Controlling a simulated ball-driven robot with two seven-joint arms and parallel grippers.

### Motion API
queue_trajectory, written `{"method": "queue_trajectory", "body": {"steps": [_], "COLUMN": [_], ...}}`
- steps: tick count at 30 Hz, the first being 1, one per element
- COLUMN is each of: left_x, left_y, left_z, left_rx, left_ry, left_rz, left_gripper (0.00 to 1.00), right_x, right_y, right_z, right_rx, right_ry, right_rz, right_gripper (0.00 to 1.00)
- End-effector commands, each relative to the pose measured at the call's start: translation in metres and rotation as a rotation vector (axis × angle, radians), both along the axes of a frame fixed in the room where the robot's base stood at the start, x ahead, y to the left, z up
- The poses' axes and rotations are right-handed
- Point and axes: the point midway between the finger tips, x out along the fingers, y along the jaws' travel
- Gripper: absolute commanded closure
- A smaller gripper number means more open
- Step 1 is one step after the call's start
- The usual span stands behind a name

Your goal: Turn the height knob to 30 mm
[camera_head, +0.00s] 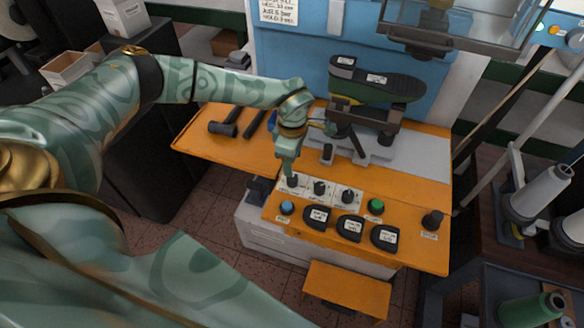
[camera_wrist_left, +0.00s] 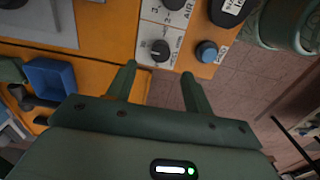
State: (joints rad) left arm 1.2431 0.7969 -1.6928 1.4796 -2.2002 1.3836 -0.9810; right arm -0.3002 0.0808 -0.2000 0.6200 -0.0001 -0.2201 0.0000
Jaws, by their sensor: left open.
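Three black dial knobs on white scale plates stand in a row on the orange console. The leftmost knob (camera_head: 292,181) is right below my left gripper (camera_head: 287,169). In the left wrist view this knob (camera_wrist_left: 159,50) lies just beyond and between the spread fingertips of the left gripper (camera_wrist_left: 157,75), which is open and empty. I see no finger touching it. The middle knob (camera_head: 319,187) and the right knob (camera_head: 348,196) are free. The plate lettering is too small to tell which is the height knob, or its setting. My right gripper is not in view.
A blue button (camera_head: 286,208) sits in front of the leftmost knob, and a green button (camera_head: 376,206) is right of the row. Several black labelled pads (camera_head: 350,229) lie in front. A clamped shoe last (camera_head: 376,88) stands behind. A hammer (camera_head: 225,128) lies at left.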

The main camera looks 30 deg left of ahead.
Motion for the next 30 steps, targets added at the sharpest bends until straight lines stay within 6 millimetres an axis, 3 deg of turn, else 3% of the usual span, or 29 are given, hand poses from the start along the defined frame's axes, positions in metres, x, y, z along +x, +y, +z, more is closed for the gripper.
{"method": "queue_trajectory", "body": {"steps": [1,6,12,30], "left_x": [0.001,0.001,0.0,0.0], "left_y": [0.0,0.0,0.0,0.0], "left_z": [0.017,0.057,0.083,0.088], "left_rx": [0.0,0.0,0.0,0.0], "left_ry": [-0.004,-0.004,-0.001,0.001], "left_rz": [-0.001,0.0,0.0,0.0], "left_gripper": [0.48,0.48,0.48,0.48], "right_x": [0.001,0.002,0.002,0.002], "right_y": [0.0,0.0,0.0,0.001], "right_z": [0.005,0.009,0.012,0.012], "right_rx": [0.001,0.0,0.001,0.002], "right_ry": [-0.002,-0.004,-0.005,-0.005], "right_rz": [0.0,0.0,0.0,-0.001], "right_gripper": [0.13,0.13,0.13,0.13]}}
